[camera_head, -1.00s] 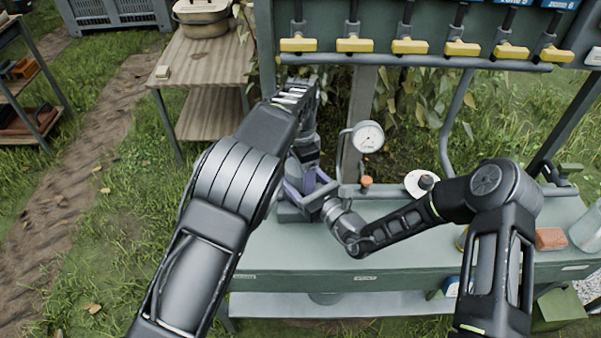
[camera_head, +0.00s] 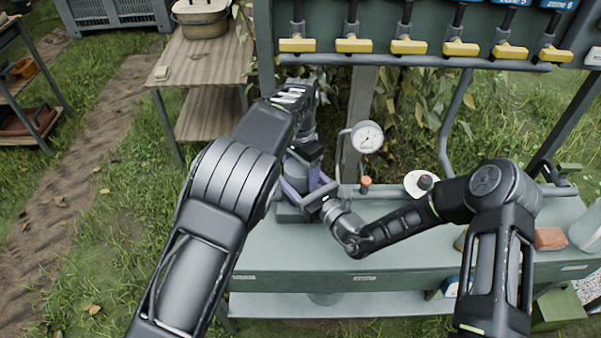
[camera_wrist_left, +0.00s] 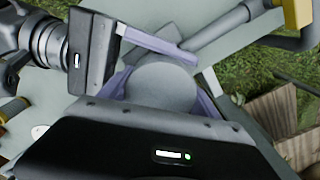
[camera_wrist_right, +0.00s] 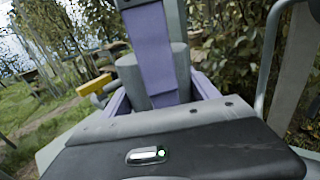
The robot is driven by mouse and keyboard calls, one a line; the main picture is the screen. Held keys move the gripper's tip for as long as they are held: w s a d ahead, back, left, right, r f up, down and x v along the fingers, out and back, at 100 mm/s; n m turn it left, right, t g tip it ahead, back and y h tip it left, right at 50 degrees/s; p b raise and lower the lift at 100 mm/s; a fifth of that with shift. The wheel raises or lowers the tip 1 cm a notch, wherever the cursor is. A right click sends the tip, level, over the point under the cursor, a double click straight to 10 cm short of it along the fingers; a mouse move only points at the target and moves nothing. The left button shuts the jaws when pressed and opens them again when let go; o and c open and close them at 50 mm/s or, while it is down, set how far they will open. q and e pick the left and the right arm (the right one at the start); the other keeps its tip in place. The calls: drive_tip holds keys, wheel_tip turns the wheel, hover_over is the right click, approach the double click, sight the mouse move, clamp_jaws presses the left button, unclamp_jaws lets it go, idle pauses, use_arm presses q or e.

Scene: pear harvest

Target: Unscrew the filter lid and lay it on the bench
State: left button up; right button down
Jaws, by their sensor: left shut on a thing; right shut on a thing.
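The grey filter (camera_head: 297,173) stands at the back left of the green bench (camera_head: 300,250), largely hidden by my arms. Its round grey top, the lid (camera_wrist_left: 165,85), shows in the left wrist view between lilac fingers. My left gripper (camera_wrist_left: 170,92) is shut on the lid from above. My right gripper (camera_head: 308,192) reaches in from the right, low, and is shut around the filter body (camera_wrist_right: 150,77). A lilac finger of my left gripper (camera_wrist_right: 152,45) crosses in front of the filter in the right wrist view. Whether the lid is loose cannot be seen.
A pressure gauge (camera_head: 367,137) stands just right of the filter. An orange knob (camera_head: 366,182), a white disc (camera_head: 419,183) and a brick-red block (camera_head: 550,238) are farther right. Yellow valve handles (camera_head: 409,47) hang above. The bench front is clear.

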sight(299, 166)
use_arm(q)
drive_tip(key=shift+s+a, duration=0.1)
drive_tip(key=shift+a, duration=0.05)
use_arm(e)
drive_tip(key=shift+w+d+f, duration=0.1)
drive_tip(key=shift+d, duration=0.1)
use_arm(q)
drive_tip(key=o, duration=1.4)
use_arm(e)
drive_tip(key=shift+a, duration=0.1)
use_arm(q)
drive_tip(key=shift+o, duration=0.8)
drive_tip(key=shift+r, duration=2.25)
drive_tip(key=shift+r, duration=0.1)
drive_tip(key=shift+c, duration=0.5)
